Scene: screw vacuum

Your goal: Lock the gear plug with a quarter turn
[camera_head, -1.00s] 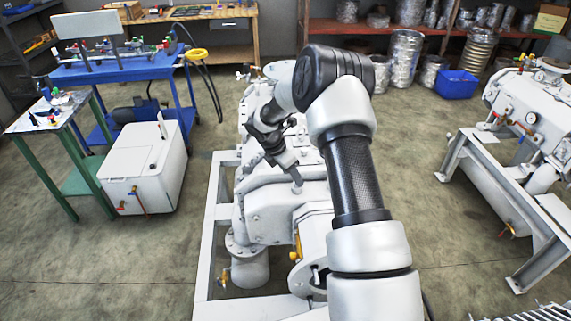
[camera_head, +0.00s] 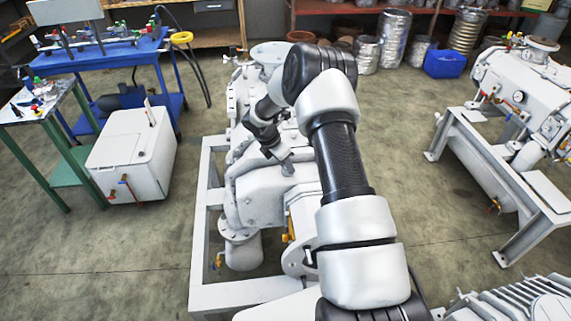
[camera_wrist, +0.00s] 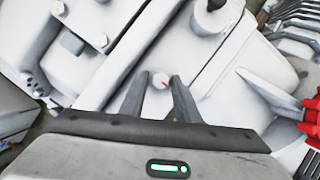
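The fingers stand apart, with a narrow gap seeming to show on each side of the plug; contact is not clear. In the head view my gripper (camera_head: 284,155) points down at the top of the white machine (camera_head: 262,185), close over the plug, which is hard to make out there.
A red-handled part (camera_wrist: 311,120) is at the right edge of the wrist view. A white tank box (camera_head: 130,160), a green-legged table (camera_head: 60,150) and a blue bench (camera_head: 110,62) stand left. Another white machine (camera_head: 520,90) stands right. Floor is open between the machines.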

